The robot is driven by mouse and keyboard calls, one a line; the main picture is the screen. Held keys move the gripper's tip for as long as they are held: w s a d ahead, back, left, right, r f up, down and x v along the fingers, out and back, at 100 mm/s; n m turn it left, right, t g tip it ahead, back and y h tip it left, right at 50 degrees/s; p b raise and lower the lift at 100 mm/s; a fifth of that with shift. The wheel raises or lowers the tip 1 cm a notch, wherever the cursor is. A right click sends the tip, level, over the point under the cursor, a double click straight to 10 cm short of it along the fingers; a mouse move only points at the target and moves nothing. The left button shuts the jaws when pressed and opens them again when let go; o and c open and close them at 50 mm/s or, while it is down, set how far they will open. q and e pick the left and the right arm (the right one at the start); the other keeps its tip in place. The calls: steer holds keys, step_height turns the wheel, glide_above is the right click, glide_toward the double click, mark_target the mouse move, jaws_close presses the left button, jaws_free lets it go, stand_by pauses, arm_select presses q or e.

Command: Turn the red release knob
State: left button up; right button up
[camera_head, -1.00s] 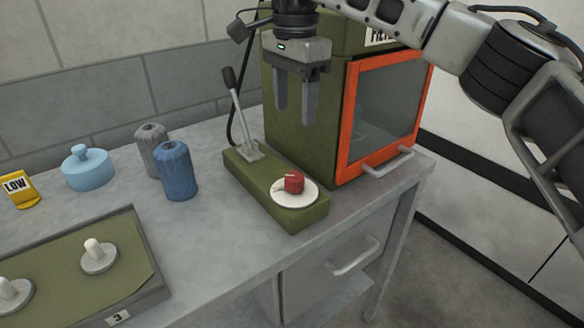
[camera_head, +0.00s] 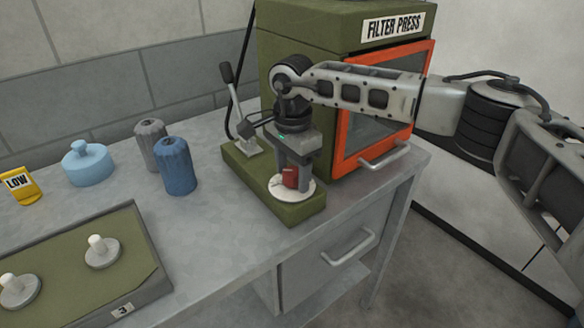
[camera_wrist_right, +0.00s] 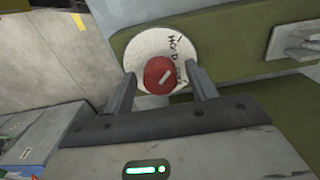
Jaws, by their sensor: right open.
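The red knob (camera_head: 290,178) sits on a white round dial (camera_head: 302,193) on the olive base (camera_head: 290,209) in front of the filter press. In the right wrist view, the knob (camera_wrist_right: 160,75) has a pale line on its top, and the dial (camera_wrist_right: 150,43) carries the word "HOLD" and other partly hidden marks. My right gripper (camera_head: 291,172) points down over the knob, with its fingers open on either side of it. In the wrist view, the right gripper (camera_wrist_right: 160,93) shows a gap between each finger and the knob. My left gripper is not in view.
The filter press (camera_head: 310,70) with an orange-framed door (camera_head: 350,155) stands right behind the base. A lever (camera_head: 234,100) rises at the base's left end. Blue (camera_head: 177,165) and grey (camera_head: 150,140) ribbed cylinders stand left of it. The bench front between is clear.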

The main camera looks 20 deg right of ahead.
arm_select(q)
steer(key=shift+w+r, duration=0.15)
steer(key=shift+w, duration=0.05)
arm_select(e)
steer(key=shift+f, duration=0.1)
steer(key=c, duration=1)
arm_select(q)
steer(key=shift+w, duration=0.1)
